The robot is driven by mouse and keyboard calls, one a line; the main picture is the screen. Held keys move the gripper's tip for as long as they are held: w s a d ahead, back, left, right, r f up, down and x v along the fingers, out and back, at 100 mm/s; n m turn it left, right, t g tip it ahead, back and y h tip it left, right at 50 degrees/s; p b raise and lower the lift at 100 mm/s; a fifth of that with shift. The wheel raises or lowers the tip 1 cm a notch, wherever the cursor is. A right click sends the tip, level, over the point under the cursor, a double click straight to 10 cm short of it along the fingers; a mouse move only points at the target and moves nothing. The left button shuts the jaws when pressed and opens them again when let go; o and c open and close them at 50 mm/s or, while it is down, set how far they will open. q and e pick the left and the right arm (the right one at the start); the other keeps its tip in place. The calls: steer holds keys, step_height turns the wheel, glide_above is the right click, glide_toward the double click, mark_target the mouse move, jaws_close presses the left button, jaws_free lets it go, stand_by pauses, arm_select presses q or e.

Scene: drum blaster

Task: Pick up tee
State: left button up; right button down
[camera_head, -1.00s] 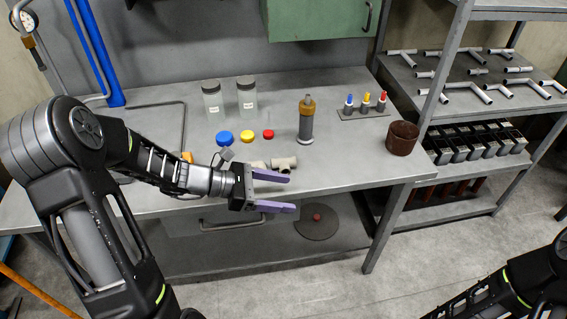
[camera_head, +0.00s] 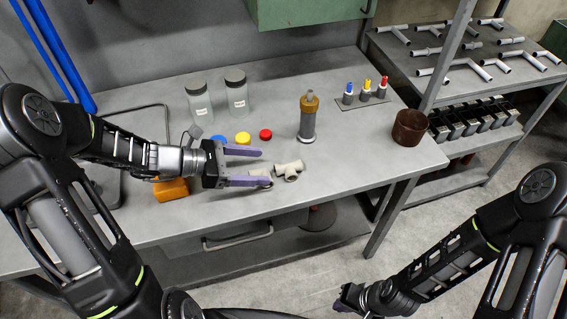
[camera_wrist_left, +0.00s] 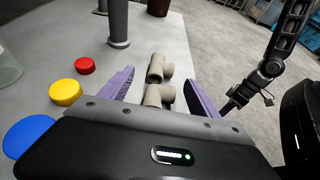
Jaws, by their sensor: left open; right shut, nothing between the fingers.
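A beige pipe tee (camera_head: 289,171) lies on the grey table, just right of my left gripper. A second beige fitting (camera_head: 259,173) lies beside it, partly hidden by the lower finger. In the left wrist view the tee (camera_wrist_left: 160,68) is the farther piece, and the nearer fitting (camera_wrist_left: 157,95) lies between the fingers as seen. My left gripper (camera_head: 266,166) is open, its purple fingers pointing right toward the tee, with nothing held. My right gripper (camera_head: 346,298) is low in front of the table, over the floor, shut and empty.
Blue, yellow and red caps (camera_head: 265,134) lie behind the left gripper, with two glass jars (camera_head: 236,95) beyond. A grey cylinder with a brown top (camera_head: 308,118) stands behind the tee. A brown cup (camera_head: 409,128) is at the table's right edge. An orange block (camera_head: 171,189) lies below my left arm.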

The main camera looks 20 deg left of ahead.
mark_target(286, 168)
arm_select(q)
steer(key=shift+d, duration=0.1)
steer(key=shift+x, duration=1.25)
steer(key=shift+p+x, duration=0.4)
steer(key=shift+x, duration=2.2)
steer(key=shift+s, duration=0.15)
jaws_close()
